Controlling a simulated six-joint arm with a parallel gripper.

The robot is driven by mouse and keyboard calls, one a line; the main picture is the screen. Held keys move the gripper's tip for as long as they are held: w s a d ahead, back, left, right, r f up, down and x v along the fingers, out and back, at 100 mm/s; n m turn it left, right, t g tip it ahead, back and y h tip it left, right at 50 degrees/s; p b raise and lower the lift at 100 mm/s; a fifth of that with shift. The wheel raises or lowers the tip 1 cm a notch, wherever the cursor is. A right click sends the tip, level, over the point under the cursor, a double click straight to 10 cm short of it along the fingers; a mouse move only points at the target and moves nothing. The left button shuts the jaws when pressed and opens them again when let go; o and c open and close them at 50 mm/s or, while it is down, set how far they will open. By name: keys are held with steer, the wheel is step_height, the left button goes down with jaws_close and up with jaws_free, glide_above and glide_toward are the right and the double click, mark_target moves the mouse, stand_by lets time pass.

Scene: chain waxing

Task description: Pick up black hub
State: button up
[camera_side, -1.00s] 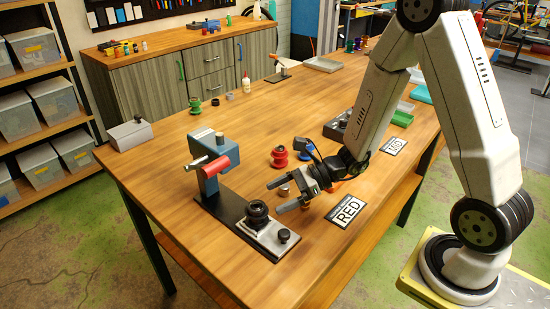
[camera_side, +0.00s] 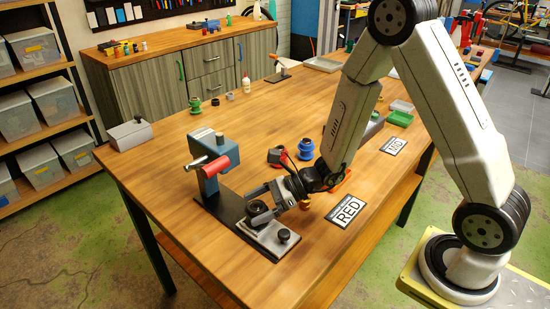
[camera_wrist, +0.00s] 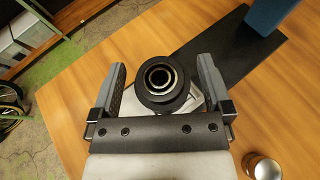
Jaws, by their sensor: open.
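The black hub (camera_wrist: 164,84), a dark stepped ring with a bright metal bore, shows in the wrist view. It stands on a silver plate (camera_wrist: 196,101). My gripper (camera_wrist: 161,66) is open, with one finger on each side of the hub and visible gaps to both. In the side view my gripper (camera_side: 261,201) is low over the plate (camera_side: 271,238), and the hub (camera_side: 257,209) is partly hidden by it. Whether the fingers are down to the hub's full height cannot be told.
The blue and red press (camera_side: 213,164) stands close on its black base.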

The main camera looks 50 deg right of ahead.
steer(key=shift+x, duration=0.9)
steer(key=shift+s+f, duration=0.1)
jaws_close()
